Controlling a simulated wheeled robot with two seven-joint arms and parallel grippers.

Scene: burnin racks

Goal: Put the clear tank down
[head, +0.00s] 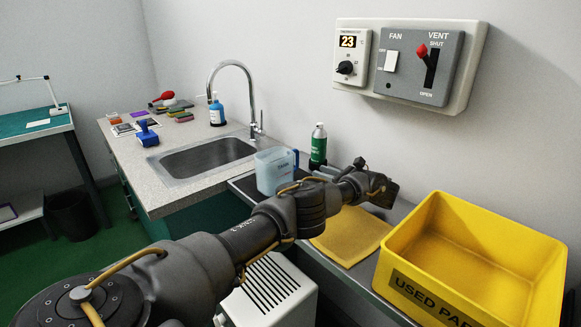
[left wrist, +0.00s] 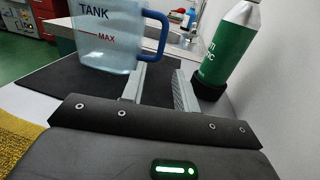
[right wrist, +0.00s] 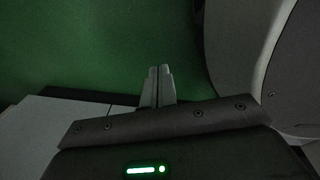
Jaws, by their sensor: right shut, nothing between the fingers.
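The clear tank (head: 272,174), a pale blue see-through jug with a blue handle, stands upright on a dark mat (head: 243,185) right of the sink. It also shows in the left wrist view (left wrist: 108,40), marked TANK and MAX. My left gripper (left wrist: 160,82) is open, its fingers apart with nothing gripped between them. The blue handle (left wrist: 166,32) is just beyond the fingertips; whether a finger touches it I cannot tell. In the head view my left arm covers part of the counter in front of it. My right gripper (right wrist: 157,86) is shut and empty over green floor.
A green bottle (head: 318,145) stands behind the tank, close to the left gripper's right finger (left wrist: 185,92). A yellow cloth (head: 350,236) and a yellow used-parts bin (head: 470,245) lie to the right. The sink (head: 205,158) and tap are to the left.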

